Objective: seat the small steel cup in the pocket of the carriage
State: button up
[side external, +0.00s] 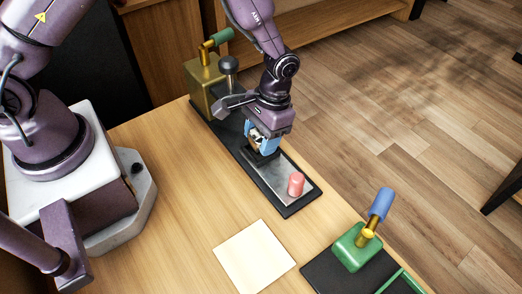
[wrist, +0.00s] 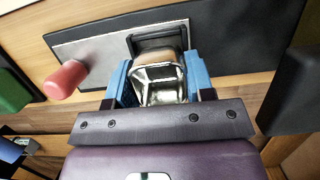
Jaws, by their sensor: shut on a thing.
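The small steel cup (wrist: 160,90) is between the blue fingers of my gripper (wrist: 158,80), which is shut on it. In the side view my gripper (side external: 262,144) points down over the far end of the carriage (side external: 277,176), a grey metal plate with a pink knob (side external: 296,184) at its near end. The carriage's pocket, a dark-framed square (wrist: 158,37), shows just beyond the cup in the wrist view. The cup and fingers partly hide it. I cannot tell whether the cup touches the pocket.
The carriage lies on a long black base (side external: 289,209). A brass block with a green-handled lever (side external: 204,86) and a dark round knob (side external: 229,64) stand behind. A green block with a blue-handled lever (side external: 357,246) is at front right. A pale square board (side external: 254,257) lies on the table.

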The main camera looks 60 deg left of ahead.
jog(key=shift+f, duration=0.4)
dwell(0.3)
jog(key=shift+r, duration=0.1)
jog(key=shift+r, duration=0.35)
jog(key=shift+d, duration=0.1)
dwell(0.4)
jog(key=shift+f, duration=0.5)
dwell(0.9)
jog(key=o, duration=1.1)
